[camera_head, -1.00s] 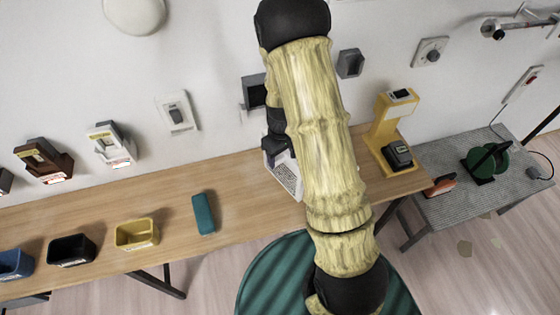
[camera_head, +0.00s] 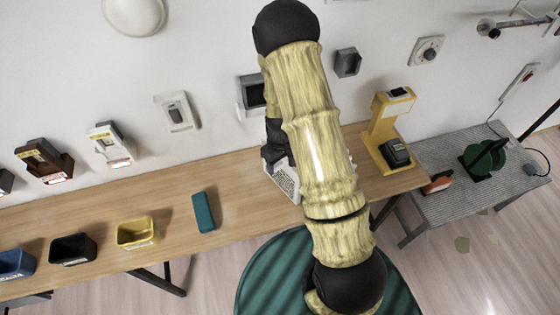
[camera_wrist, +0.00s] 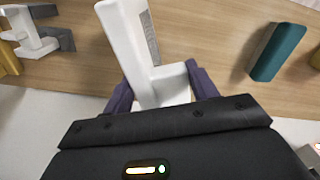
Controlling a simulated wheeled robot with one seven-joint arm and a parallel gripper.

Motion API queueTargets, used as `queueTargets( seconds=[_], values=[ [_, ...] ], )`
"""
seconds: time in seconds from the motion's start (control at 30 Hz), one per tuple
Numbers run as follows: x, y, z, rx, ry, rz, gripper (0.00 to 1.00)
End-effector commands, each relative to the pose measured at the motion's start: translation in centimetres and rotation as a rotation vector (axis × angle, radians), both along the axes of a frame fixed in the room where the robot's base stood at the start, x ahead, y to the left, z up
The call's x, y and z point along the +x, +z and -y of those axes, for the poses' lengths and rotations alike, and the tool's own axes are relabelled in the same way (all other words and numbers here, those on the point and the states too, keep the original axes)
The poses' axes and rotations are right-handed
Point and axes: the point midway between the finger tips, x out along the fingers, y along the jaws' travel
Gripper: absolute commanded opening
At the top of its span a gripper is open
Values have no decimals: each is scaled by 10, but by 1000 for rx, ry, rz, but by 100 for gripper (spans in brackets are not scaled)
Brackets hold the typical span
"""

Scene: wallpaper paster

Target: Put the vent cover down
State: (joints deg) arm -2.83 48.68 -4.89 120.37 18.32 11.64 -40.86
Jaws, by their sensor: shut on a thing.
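The vent cover (camera_wrist: 125,42) is a white piece with a grey grille. In the wrist view it stands between the two dark fingers of my gripper (camera_wrist: 160,90), which is shut on it. In the head view the vent cover (camera_head: 284,182) shows over the back part of the wooden table (camera_head: 240,180), partly hidden by my arm. My gripper (camera_head: 276,155) is mostly hidden behind my arm there. I cannot tell whether the vent cover touches the table top.
A teal block (camera_head: 203,212) lies left of the vent cover. Yellow (camera_head: 137,233), black (camera_head: 73,249) and blue (camera_head: 14,263) bins stand further left. A yellow stand (camera_head: 385,135) is at the table's right end. Bare table lies between the teal block and the vent cover.

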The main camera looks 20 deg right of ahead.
Motion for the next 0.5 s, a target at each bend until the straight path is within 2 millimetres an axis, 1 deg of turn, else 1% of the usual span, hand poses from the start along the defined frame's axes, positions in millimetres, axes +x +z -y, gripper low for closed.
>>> queueTargets(
  seconds=[0.13, 0.17, 0.2, 0.23, 0.27, 0.5],
  values=[
    [0, -4, 0, 0, 1, 0, 31],
    [0, -3, 0, 0, 1, 0, 64],
    [0, -3, 0, 0, 1, 0, 72],
    [0, -3, 0, 0, 1, 0, 78],
    [0, -3, 0, 0, 1, 0, 80],
    [0, -2, 0, 0, 0, 0, 80]
  ],
)
